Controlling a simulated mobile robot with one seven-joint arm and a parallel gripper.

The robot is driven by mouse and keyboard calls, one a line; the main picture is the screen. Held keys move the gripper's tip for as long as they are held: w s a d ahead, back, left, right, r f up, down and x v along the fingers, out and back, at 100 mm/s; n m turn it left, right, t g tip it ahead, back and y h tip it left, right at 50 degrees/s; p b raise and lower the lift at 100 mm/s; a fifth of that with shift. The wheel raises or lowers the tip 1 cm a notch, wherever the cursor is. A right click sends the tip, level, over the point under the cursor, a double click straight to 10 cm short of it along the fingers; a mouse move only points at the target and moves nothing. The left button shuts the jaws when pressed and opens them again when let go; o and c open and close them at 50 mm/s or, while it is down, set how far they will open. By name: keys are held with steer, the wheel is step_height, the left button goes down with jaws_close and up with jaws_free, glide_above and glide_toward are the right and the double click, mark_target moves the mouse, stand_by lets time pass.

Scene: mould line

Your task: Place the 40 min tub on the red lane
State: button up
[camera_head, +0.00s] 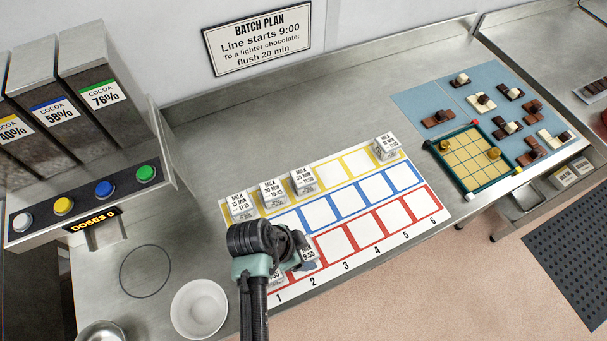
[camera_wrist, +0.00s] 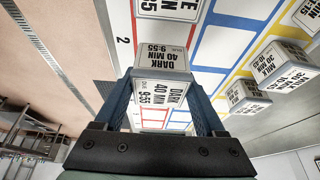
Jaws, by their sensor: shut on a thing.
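The 40 min tub, labelled DARK 40 MIN 9:55, sits between the two blue fingers of my gripper in the wrist view (camera_wrist: 160,92). In the head view it shows partly (camera_head: 309,254), with its other side hidden by my gripper (camera_head: 299,250). My gripper is shut on it, around column 2 of the red lane (camera_head: 335,244), the front row of the mat. I cannot tell whether the tub touches the mat. Another tub (camera_head: 277,275) sits in red column 1, mostly hidden by my arm; it also shows at the top of the wrist view (camera_wrist: 168,8).
Milk tubs stand in the yellow lane (camera_head: 330,171) at columns 1, 2, 3 and the far right. The blue lane (camera_head: 345,206) looks empty where visible. Red squares right of my gripper are clear. A white bowl (camera_head: 199,307) stands at the left front.

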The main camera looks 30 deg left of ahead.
steer(key=shift+f, duration=1.75)
steer(key=shift+f, duration=0.2)
steer(key=o, duration=1.4)
steer(key=shift+o, duration=0.2)
steer(key=shift+r, duration=0.25)
steer(key=v, duration=1.2)
steer(key=shift+b, duration=0.4)
steer(key=shift+w, duration=0.1)
